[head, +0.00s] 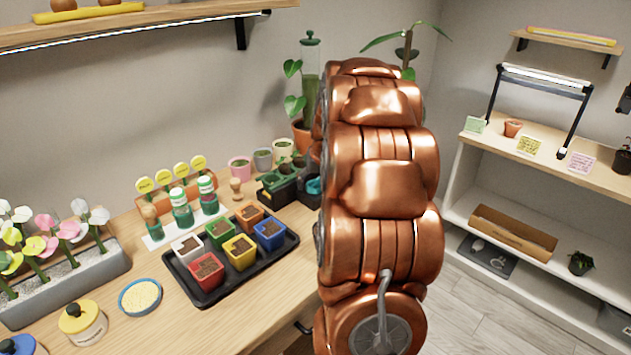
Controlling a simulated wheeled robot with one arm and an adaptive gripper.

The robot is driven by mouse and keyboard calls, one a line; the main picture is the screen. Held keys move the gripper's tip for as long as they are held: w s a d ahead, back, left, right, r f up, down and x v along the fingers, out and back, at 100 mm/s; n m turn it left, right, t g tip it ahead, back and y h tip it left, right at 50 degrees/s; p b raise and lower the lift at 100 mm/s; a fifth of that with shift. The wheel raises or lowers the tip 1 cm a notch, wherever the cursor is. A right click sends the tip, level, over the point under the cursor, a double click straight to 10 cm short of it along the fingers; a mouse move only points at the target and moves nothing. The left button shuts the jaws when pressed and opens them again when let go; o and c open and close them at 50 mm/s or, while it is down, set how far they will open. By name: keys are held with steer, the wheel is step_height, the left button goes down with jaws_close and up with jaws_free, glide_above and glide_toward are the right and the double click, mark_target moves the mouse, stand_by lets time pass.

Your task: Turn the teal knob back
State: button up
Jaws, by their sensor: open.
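A small teal piece (314,186) shows at the back right of the wooden table, just left of my copper arm. It is partly hidden by my arm, and I cannot tell if it is the teal knob or how it is turned. It sits by a dark green and black box-like thing (283,187). No other teal knob is clear. My arm stands upright across the middle of the view and covers what lies behind it. My gripper is not in view.
A black tray (212,299) holds several small coloured pots of soil. A white mat (157,241) with bottles, a blue-rimmed bowl (123,302) and a planter of flowers (112,268) fill the table's left. A wall shelf (150,22) hangs above; a white rack (455,185) stands right.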

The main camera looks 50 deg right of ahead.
steer(key=shift+c, duration=0.2)
steer(key=c, duration=1.1)
steer(key=shift+f+n+b, duration=0.1)
steer(key=shift+n+b, duration=0.3)
steer(key=shift+b, duration=0.1)
steer(key=shift+d+f+n+y+b, duration=0.1)
steer(key=shift+n+y+b, duration=0.5)
steer(key=shift+n+b, duration=0.45)
steer(key=n+b, duration=0.1)
steer(key=n+y+b, duration=0.1)
steer(key=n, duration=0.1)
steer(key=n+y+b, duration=0.1)
steer(key=n, duration=0.1)
steer(key=shift+w+d, duration=0.1)
steer(key=shift+d, duration=0.15)
steer(key=n, duration=0.1)
steer(key=n+y, duration=0.1)
steer(key=n, duration=0.2)
steer(key=shift+d+r+n+g+y, duration=0.1)
steer(key=shift+r+n+g+y, duration=0.2)
steer(key=shift+n+g, duration=0.1)
steer(key=shift+w+f+n+g+y+p, duration=0.1)
steer(key=shift+n+g+y+p, duration=0.4)
steer(key=shift+n, duration=1.25)
